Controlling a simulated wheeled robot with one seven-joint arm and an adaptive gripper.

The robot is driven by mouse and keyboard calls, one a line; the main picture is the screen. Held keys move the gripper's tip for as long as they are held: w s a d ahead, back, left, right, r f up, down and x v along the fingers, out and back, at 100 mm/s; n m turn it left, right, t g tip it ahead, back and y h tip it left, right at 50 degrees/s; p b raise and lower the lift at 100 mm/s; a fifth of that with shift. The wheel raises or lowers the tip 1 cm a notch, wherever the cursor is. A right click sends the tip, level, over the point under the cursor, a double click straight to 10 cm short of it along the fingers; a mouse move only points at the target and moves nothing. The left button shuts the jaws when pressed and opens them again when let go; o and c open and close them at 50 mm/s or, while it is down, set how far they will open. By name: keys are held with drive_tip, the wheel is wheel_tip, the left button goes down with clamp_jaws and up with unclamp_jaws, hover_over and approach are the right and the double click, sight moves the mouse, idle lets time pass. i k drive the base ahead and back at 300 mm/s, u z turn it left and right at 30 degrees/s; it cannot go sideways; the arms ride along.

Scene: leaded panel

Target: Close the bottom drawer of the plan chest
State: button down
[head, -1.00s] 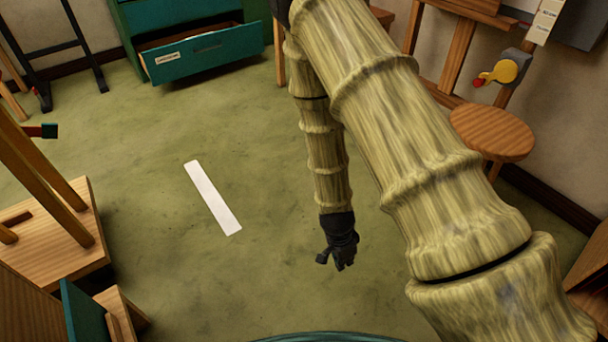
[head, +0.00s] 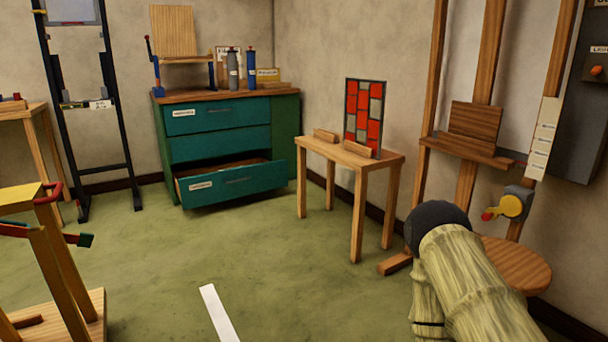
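The plan chest (head: 216,147) is a teal cabinet with a wooden top against the back wall, left of the middle in the head view. Its bottom drawer (head: 215,187) is pulled out, and the inside shows above its front. The front carries a white label and a dark handle. The two drawers above it look shut. My arm (head: 465,270) enters at the lower right, well apart from the chest. My gripper is outside the view now.
A wooden table (head: 352,157) with a red and grey leaded panel (head: 364,115) stands right of the chest. A dark easel (head: 92,110) stands to its left. A round stool (head: 512,264) is at the right. Open green floor lies before the drawer, with a white strip (head: 218,314) on it.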

sight(200, 186)
drive_tip(key=u, duration=0.3)
drive_tip(key=k, duration=0.15)
drive_tip(key=z, duration=0.25)
drive_tip(key=i, duration=1.75)
drive_tip(key=u, duration=0.7)
drive_tip(key=i, duration=3.5)
drive_tip(key=z, duration=0.3)
